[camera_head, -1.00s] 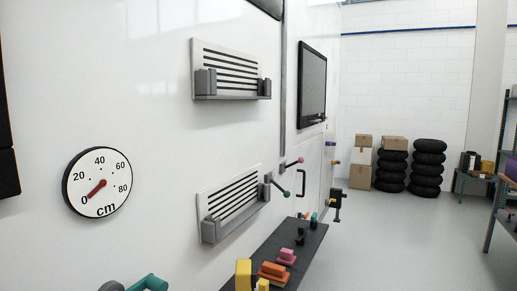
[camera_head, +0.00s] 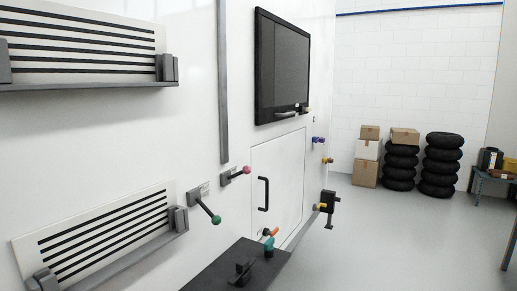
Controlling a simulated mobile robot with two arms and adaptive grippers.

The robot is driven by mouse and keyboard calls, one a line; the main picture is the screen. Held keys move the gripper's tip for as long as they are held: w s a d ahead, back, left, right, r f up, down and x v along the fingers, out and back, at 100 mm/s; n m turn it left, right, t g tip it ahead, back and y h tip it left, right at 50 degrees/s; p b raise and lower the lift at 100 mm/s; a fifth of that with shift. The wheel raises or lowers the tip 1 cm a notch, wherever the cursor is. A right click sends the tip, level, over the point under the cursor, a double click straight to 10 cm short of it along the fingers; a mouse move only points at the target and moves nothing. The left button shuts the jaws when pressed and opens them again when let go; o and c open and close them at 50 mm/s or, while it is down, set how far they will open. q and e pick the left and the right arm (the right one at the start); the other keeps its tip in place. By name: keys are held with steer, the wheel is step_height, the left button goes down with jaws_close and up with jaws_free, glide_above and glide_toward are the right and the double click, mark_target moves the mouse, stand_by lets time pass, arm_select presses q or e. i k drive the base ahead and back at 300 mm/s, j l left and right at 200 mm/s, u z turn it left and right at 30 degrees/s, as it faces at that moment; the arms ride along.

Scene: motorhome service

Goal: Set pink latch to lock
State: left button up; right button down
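The pink latch (camera_head: 235,175) is on the white motorhome wall, left of a hatch door. It is a dark lever with a pink ball at its right end, and the lever points right and slightly up. A similar lever with a green ball (camera_head: 205,206) is just below and left of it, pointing down to the right. Small labels sit beside both levers, too small to read. Neither of my grippers is in view.
A dark shelf (camera_head: 215,272) juts from the wall at the bottom, with a black part on it. The hatch door (camera_head: 280,190) has a black handle (camera_head: 263,194). A black-framed window (camera_head: 282,68) is above. Floor to the right (camera_head: 400,245) is clear; boxes (camera_head: 366,164) and tires (camera_head: 441,165) stand behind.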

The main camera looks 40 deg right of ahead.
mark_target(247, 170)
steer(key=l, duration=0.85)
steer(key=i+l, duration=0.1)
steer(key=l, duration=0.8)
